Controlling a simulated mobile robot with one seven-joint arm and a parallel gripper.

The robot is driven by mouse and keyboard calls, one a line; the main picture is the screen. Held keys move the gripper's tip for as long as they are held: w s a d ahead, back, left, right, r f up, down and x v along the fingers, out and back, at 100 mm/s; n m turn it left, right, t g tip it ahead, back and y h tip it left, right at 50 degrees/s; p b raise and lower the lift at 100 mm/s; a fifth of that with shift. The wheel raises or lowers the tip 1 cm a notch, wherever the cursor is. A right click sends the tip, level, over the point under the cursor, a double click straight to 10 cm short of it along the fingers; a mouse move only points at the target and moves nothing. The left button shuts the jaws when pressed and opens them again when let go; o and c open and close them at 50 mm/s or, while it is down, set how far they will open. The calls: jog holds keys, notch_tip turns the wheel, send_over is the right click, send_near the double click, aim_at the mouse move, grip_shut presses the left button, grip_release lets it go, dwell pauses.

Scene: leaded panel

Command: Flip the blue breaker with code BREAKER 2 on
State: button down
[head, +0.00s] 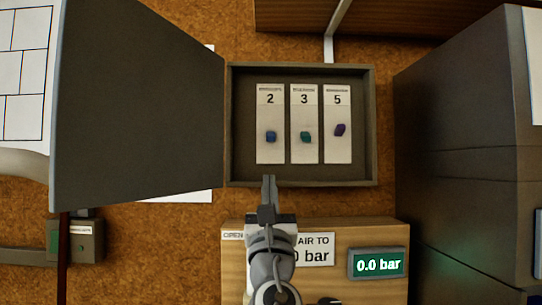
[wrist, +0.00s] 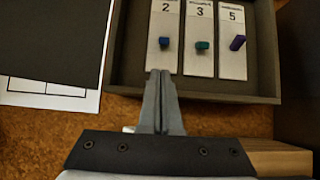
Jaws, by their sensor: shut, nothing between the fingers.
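The blue breaker (head: 271,137) sits on the white strip marked 2 (head: 270,112), leftmost of three strips in an open grey box. It also shows in the wrist view (wrist: 164,42), low on its strip. Beside it are a teal breaker (head: 306,137) on strip 3 and a purple breaker (head: 340,130) on strip 5. The purple one sits slightly higher and tilted. My gripper (head: 269,178) is shut and empty. In the picture its fingertips are just below the blue breaker, apart from it; in the wrist view the fingertips (wrist: 160,73) overlap the bottom of strip 2.
The box's door (head: 135,105) stands open to the left. The box's rim (head: 300,183) runs below the strips. A wooden unit with a 0.0 bar display (head: 378,264) is below. A dark cabinet (head: 465,150) stands at the right.

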aim_at(268, 153)
dwell(0.3)
jog(key=p+x, duration=0.3)
jog(key=x, duration=0.5)
jog(key=shift+w+r, duration=0.2)
jog(key=shift+r, duration=0.15)
jog(key=shift+w+r, duration=0.3)
jog(key=shift+w, duration=0.3)
jog(key=shift+r+p, duration=0.1)
jog(key=shift+p, duration=0.35)
jog(key=shift+s, duration=0.2)
jog(key=shift+w+g, duration=0.1)
jog(key=shift+g, duration=0.2)
